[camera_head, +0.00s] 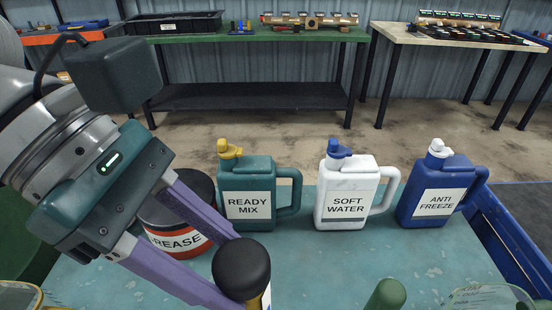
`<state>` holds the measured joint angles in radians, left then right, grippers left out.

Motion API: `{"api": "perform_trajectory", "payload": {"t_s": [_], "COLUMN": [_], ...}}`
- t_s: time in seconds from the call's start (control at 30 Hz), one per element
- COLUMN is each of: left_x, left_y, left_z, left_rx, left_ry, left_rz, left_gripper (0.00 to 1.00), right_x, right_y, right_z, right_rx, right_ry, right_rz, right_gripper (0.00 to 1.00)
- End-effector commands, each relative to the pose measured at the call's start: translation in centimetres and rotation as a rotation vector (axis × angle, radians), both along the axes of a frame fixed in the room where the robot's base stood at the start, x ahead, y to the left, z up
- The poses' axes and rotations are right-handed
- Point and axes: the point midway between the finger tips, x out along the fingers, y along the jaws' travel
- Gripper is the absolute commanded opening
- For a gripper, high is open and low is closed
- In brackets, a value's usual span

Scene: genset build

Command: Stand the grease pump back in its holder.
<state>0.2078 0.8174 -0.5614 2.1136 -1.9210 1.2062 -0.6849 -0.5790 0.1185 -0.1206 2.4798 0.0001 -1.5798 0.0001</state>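A round black knob (241,264) on a yellowish body (266,297) stands at the bottom middle, probably the grease pump; its lower part is cut off by the frame. My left gripper (233,272) comes in from the left, its two purple fingers spread wide and reaching to the knob. The knob hides the fingertips, and I see no clear grip on it. A red and black can labelled grease (180,243) stands behind the fingers, partly covered by them. I cannot make out the pump's holder. My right gripper is not in view.
A teal jug (247,179), a white jug (346,184) and a blue jug (437,190) line the back of the teal table (330,265). A green rounded top (387,294) rises at the front edge. A blue tray edge (510,243) lies right. Benches stand behind.

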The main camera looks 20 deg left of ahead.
Motion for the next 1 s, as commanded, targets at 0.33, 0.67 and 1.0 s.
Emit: {"api": "perform_trajectory", "payload": {"t_s": [0.33,0.67,1.0], "left_x": [0.0,0.0,0.0], "left_y": [-0.1,0.0,0.0], "left_z": [-1.8,-4.7,-4.7], "left_rx": [0.0,0.001,0.001], "left_ry": [-0.002,-0.002,-0.003], "left_rz": [-0.004,-0.003,-0.004], "left_gripper": [0.0,0.0,0.0], "right_x": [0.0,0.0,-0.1], "right_y": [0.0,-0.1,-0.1], "right_z": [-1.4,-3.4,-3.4], "right_rx": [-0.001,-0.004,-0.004], "right_ry": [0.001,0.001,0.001], "right_rz": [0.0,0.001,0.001], "right_gripper": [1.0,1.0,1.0]}}
